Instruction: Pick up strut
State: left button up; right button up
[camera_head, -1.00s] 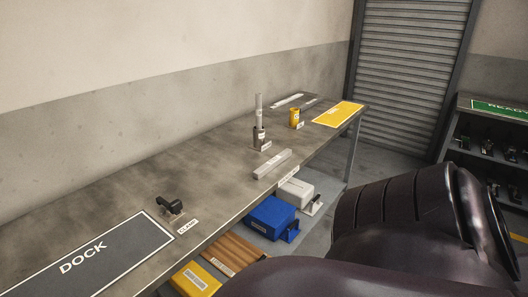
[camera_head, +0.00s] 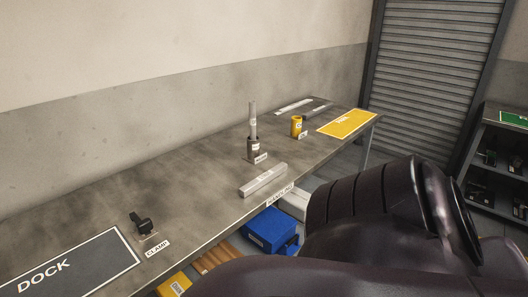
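Flat light pieces (camera_head: 294,106) lie at the bench's far end. My dark arm fills the lower right and hides part of the bench front. Neither of my grippers shows.
A black clamp (camera_head: 142,224) sits beside the DOCK mat (camera_head: 75,262). A yellow cup (camera_head: 296,126) and a yellow mat (camera_head: 348,123) are at the far end. Blue (camera_head: 270,230) and yellow (camera_head: 174,286) boxes are below. A shelf (camera_head: 492,150) stands right. The bench middle is largely clear.

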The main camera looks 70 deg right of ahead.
aim_at(258, 183)
jog(key=k+l, duration=0.15)
jog(key=l, duration=0.25)
jog(key=k+l+u, duration=0.1)
jog(key=l, duration=0.3)
jog(key=k+l, duration=0.25)
jog(key=l, duration=0.15)
jog(key=k+l+u, duration=0.1)
jog(key=l, duration=0.3)
jog(key=k, duration=0.1)
